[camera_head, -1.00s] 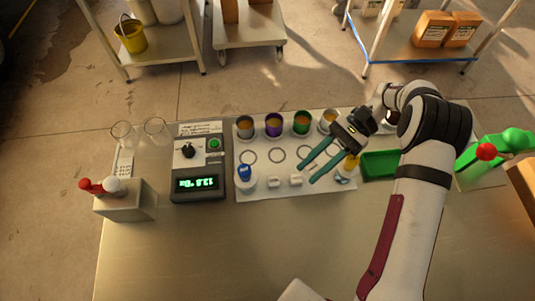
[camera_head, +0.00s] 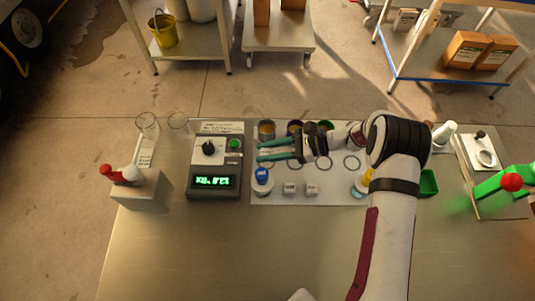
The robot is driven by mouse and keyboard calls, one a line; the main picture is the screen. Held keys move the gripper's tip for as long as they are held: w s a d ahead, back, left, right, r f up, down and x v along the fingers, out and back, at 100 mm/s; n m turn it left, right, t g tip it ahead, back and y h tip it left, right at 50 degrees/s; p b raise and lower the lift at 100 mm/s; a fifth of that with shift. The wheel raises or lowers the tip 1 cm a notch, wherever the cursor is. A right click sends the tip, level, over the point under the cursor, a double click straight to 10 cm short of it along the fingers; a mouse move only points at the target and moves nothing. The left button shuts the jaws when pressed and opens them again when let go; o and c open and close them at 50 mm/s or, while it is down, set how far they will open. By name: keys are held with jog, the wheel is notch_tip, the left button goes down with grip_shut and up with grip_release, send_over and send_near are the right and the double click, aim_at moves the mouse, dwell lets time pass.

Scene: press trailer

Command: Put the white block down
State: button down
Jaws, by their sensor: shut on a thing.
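My gripper (camera_head: 259,151) has two long teal fingers pointing left, over the back left of the white mat (camera_head: 272,198), near the grey device. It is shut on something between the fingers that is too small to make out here. Two small white blocks rest on the mat's front part, a left one (camera_head: 290,188) and a right one (camera_head: 312,189), apart from my gripper. A printed ring (camera_head: 352,163) shows on the mat; the rings further left are partly hidden by my gripper.
The grey device (camera_head: 214,170) with a lit display stands left of the mat. A blue-capped jar (camera_head: 262,180) is at the mat's left edge. Several coloured cups (camera_head: 266,130) line the back. A green tray (camera_head: 429,183) is right of my arm.

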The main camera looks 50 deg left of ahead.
jog(key=shift+f, duration=1.1)
jog(key=c, duration=0.6)
grip_release()
jog(key=shift+f, duration=0.1)
